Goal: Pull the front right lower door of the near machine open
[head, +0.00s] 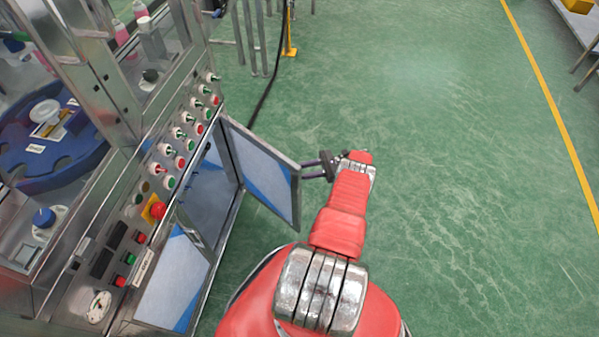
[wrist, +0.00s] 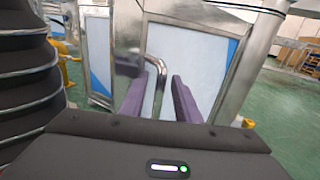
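The near machine (head: 190,110) stands at the left in the head view. Its front right lower door (head: 262,175), a pale and blue panel in a metal frame, stands swung well out from the cabinet, with the opening showing behind it. In the wrist view the door (wrist: 195,65) fills the middle, with a bent metal bar handle (wrist: 160,72). My gripper (head: 304,171) is at the door's free edge. In the wrist view its purple fingers (wrist: 157,90) are apart on either side of the handle, with gaps visible beside the bar.
Another lower door (head: 172,285) of the machine appears closed nearer to me. Above are rows of buttons and a red emergency stop (head: 157,210). A yellow post (head: 290,35) and metal legs stand beyond. Green floor (head: 450,180) to the right is clear.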

